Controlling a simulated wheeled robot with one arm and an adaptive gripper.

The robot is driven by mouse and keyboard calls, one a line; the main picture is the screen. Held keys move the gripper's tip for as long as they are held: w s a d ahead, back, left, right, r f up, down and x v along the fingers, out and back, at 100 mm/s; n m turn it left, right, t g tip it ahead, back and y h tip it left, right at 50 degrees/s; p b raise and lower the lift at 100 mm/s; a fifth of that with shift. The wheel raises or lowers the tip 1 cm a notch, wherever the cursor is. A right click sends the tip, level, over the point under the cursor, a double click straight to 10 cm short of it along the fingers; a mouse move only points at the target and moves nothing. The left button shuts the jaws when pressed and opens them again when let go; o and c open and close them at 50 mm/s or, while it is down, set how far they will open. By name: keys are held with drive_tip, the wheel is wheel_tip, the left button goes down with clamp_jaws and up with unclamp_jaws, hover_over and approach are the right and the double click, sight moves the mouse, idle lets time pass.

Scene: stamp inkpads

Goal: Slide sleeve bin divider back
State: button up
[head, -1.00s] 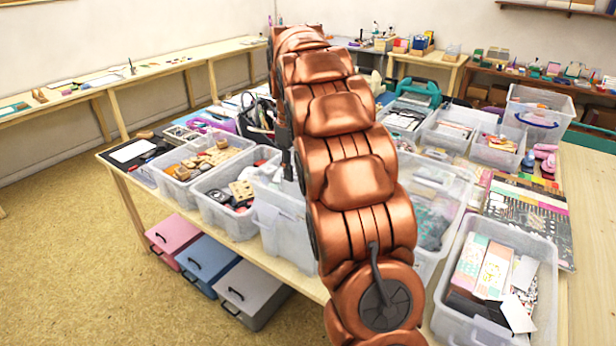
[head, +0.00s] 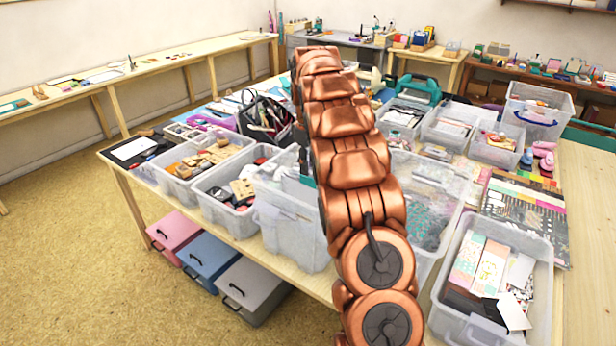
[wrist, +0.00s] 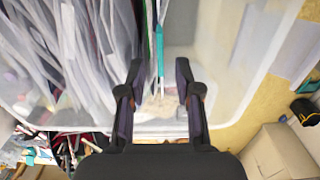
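The sleeve bin (head: 290,235) is a clear plastic bin at the table's front edge, partly hidden by my copper arm in the head view. In the wrist view, its clear wall (wrist: 262,35) encloses upright clear sleeves (wrist: 60,45) packed on the left and an emptier space on the right. The divider (wrist: 160,45), thin with a teal edge, stands upright at the right of the sleeves. My gripper (wrist: 158,68) points down into the bin with its fingers apart, one on each side of the divider's line. Neither finger clearly touches it. The head view mostly hides the gripper.
Open bins of stamps (head: 195,165) and inkpads (head: 232,195) stand left of the sleeve bin. A bin of cards (head: 492,275) and another clear bin (head: 432,195) stand to the right. A black tote (head: 265,120) stands behind. Lidded boxes (head: 250,288) sit on the floor below.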

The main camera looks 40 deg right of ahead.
sight(308, 178)
drive_tip(key=shift+f+p, duration=0.7)
drive_tip(key=shift+f, duration=1.85)
clamp_jaws()
